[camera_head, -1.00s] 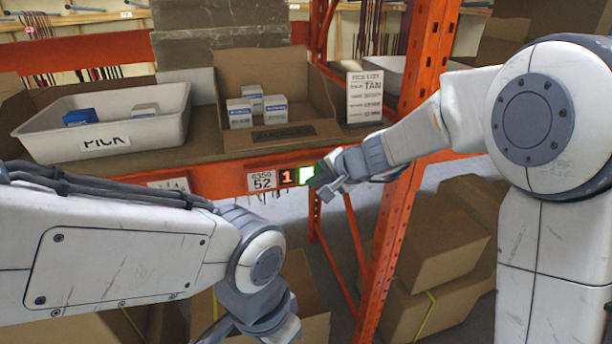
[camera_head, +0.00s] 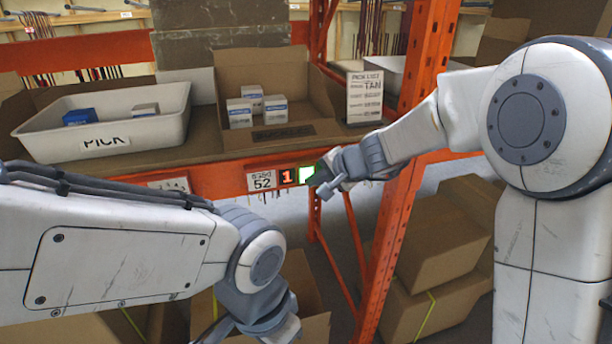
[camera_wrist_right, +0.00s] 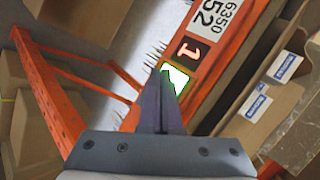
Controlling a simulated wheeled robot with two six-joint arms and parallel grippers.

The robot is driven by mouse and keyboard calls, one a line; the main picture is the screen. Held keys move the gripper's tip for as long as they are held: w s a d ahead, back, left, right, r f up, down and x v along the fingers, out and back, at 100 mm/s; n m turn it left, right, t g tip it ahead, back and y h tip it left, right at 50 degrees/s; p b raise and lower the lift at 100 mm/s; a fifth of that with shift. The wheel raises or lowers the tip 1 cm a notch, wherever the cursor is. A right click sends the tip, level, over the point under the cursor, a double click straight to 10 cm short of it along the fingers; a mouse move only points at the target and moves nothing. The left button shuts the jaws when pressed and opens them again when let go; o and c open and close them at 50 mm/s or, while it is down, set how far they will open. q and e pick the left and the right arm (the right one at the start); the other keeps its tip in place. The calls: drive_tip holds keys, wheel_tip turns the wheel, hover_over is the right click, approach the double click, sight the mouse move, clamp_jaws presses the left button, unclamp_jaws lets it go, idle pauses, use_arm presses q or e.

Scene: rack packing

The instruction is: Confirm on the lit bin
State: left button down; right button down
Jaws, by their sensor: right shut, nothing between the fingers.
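The lit bin is a brown cardboard bin (camera_head: 262,68) on the shelf, holding several small white-and-blue boxes (camera_head: 239,113). On the orange beam below it are a label reading 52 (camera_head: 261,181), a red display (camera_head: 287,177) showing 1, and a lit white button with a green edge (camera_head: 306,174). My right gripper (camera_head: 322,182) is shut and empty, with its tips at the button. In the right wrist view the fingertips (camera_wrist_right: 163,80) overlap the lit button (camera_wrist_right: 175,78); I cannot tell whether they press it. My left gripper (camera_head: 245,330) is low, partly cut off by the bottom edge.
A white tote marked PICK (camera_head: 50,143) stands left on the shelf with a blue box (camera_head: 79,117) and a white box. A pick list card (camera_head: 364,97) stands right of the bin. An orange upright (camera_head: 395,225) and cardboard boxes (camera_head: 440,240) are at right.

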drive_tip(key=shift+w, duration=0.15)
drive_tip(key=shift+w+a, duration=0.2)
drive_tip(key=shift+w, duration=0.25)
idle(0.7)
drive_tip(key=shift+s, duration=0.1)
drive_tip(key=shift+s+d+b, duration=0.2)
drive_tip(key=shift+s+b, duration=0.2)
drive_tip(key=shift+s+d, duration=0.1)
drive_tip(key=shift+s, duration=0.25)
drive_tip(key=shift+s, duration=0.1)
drive_tip(key=s, duration=0.1)
drive_tip(key=s+d+b, duration=0.1)
drive_tip(key=s, duration=0.1)
drive_tip(key=s+b, duration=0.1)
drive_tip(key=shift+s+d, duration=0.25)
drive_tip(key=shift+s, duration=0.05)
